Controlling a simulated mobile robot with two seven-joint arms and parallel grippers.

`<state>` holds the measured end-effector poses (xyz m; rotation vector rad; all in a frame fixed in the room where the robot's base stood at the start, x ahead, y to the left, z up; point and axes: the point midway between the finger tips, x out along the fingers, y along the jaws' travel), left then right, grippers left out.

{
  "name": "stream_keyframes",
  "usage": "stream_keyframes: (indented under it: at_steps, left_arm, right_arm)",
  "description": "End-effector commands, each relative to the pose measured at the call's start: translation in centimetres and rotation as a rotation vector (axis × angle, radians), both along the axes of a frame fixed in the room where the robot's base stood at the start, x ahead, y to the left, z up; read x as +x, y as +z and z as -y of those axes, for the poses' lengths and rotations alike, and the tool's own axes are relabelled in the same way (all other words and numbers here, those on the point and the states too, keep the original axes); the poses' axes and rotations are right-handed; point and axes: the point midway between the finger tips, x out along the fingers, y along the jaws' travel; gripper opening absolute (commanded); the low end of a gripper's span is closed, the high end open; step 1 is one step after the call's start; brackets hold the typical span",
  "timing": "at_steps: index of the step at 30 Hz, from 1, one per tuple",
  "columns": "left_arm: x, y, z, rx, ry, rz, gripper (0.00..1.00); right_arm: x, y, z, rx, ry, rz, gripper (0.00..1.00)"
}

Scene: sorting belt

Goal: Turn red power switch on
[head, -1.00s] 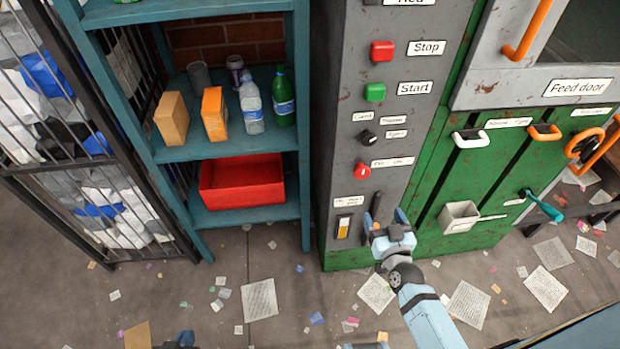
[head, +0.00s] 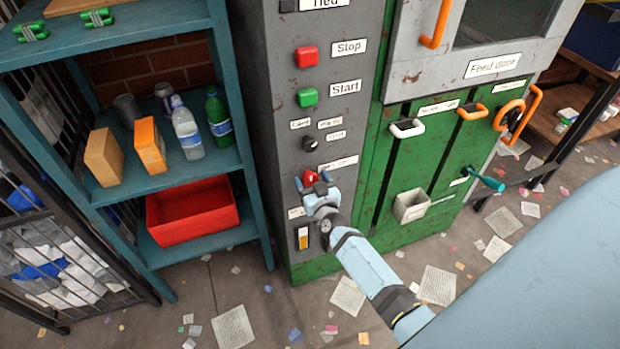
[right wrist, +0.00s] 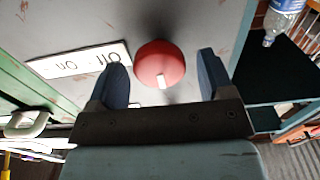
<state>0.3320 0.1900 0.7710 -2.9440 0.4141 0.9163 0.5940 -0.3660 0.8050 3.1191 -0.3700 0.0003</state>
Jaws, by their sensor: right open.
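The red power switch (head: 310,178) is a round knob on the grey control panel (head: 285,130), beside an off/on label (head: 338,163). In the right wrist view the red knob (right wrist: 160,64) shows a white mark pointing toward the bottom of the picture, away from the label (right wrist: 80,62). My right gripper (head: 314,180) is open, with one blue finger on each side of the knob and visible gaps between. I cannot tell whether the fingertips touch the panel. My left gripper is not in view.
A red Stop button (head: 307,57), a green Start button (head: 307,97) and a black knob (head: 310,143) sit above. A shelf (head: 225,165) with boxes, bottles and a red bin (head: 192,210) stands left. Green doors with handles (head: 407,128) lie right.

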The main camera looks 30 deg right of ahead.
Motion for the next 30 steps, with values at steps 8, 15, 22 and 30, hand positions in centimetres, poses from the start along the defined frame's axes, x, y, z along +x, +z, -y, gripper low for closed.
stream_keyframes:
  at_steps: [8,15,22,30]
  left_arm:
    - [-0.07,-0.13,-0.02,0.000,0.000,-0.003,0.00]
    - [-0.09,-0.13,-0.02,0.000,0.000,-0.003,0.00]
    - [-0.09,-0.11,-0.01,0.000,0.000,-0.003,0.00]
    - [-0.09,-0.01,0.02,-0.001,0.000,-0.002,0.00]
  right_arm:
    - [1.25,0.00,0.28,0.000,0.000,-0.001,0.75]
    - [1.22,0.00,0.27,0.000,0.000,0.000,0.61]
    - [1.20,0.00,0.27,0.001,0.000,0.000,0.27]
    - [1.19,0.01,0.29,0.041,0.000,0.009,0.27]
